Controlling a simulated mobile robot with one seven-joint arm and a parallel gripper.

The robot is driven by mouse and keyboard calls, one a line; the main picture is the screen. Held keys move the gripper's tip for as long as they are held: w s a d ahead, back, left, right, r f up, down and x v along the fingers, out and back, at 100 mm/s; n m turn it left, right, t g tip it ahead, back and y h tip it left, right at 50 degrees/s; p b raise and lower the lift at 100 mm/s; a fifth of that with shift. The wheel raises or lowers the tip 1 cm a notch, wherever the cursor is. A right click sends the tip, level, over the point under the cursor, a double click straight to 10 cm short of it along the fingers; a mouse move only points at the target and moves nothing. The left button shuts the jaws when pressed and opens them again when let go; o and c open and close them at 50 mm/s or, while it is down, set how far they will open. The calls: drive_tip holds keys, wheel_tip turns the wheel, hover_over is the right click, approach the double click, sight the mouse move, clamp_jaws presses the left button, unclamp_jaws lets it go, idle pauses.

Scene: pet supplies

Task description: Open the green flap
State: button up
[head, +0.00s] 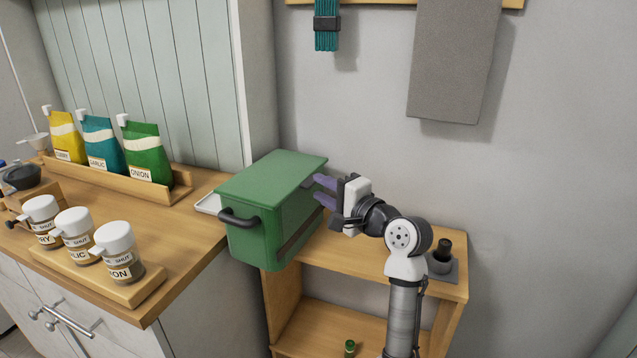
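A green box (262,228) stands between the counter and the wooden shelf unit, with a black handle (238,217) on its near end. Its flat green top (270,175), which looks like the flap, lies level and closed. My gripper (319,190) is at the right side of the box, close to the top's edge, pointing left. Its two purple fingers are apart, one above the other, with a gap between them. I see nothing held. Whether the fingertips touch the box or a small lip there, I cannot tell.
Yellow, teal and green bags (148,155) stand in a wooden rack on the counter. Several white-capped jars (114,250) sit on a wooden block at the front. A black object (443,252) stands on the shelf unit's right. A grey towel (455,60) hangs on the wall.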

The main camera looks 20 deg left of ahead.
drive_tip(key=shift+x, duration=1.05)
clamp_jaws()
